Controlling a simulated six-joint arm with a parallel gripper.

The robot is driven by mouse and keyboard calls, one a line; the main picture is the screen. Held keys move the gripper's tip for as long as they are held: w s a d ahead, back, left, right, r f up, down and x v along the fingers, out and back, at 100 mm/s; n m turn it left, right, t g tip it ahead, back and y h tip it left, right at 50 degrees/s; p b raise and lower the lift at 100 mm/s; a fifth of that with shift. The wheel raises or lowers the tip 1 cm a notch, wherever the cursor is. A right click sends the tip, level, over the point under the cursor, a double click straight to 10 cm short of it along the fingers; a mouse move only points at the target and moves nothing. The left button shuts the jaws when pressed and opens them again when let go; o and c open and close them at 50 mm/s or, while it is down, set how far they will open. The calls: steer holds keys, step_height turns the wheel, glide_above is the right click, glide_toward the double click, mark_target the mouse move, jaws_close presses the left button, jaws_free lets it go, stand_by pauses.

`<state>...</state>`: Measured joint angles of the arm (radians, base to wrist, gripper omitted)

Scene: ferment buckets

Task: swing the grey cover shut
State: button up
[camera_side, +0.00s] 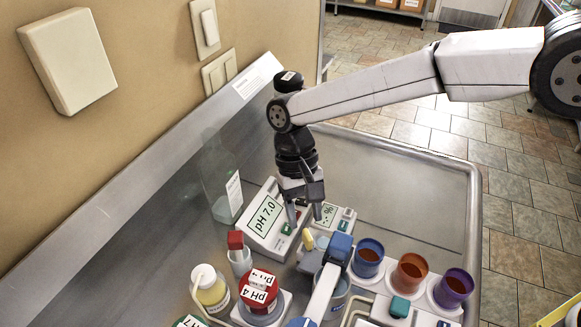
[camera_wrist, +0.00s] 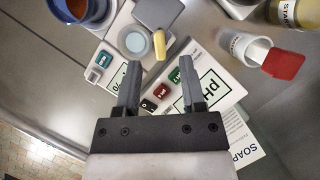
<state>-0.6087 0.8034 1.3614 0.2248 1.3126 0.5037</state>
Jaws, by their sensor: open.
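The grey cover (camera_wrist: 158,12) is a flat square plate beside the pale round well (camera_wrist: 134,41) of the small meter with a % screen (camera_side: 328,214). The well is uncovered. A yellow tab (camera_wrist: 160,46) sticks up near the well and cover, and also shows in the side view (camera_side: 308,241). In the side view the cover (camera_side: 308,262) is small and partly hidden among other things. My gripper (camera_side: 305,222) points down, open and empty, above the meters. In the wrist view its fingertips (camera_wrist: 158,62) are just short of the yellow tab, apart from the cover.
The pH meter (camera_side: 265,218) stands left of the % meter. A blue-topped arm (camera_side: 340,246) stands close on the right, with cups (camera_side: 410,272) beyond. A red-capped vial (camera_side: 236,241) and bottles are at the front left. The back right of the steel counter is clear.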

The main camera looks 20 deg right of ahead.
mark_target(308, 233)
steer(key=shift+x, duration=2.4)
jaws_close()
steer(key=shift+r, duration=0.1)
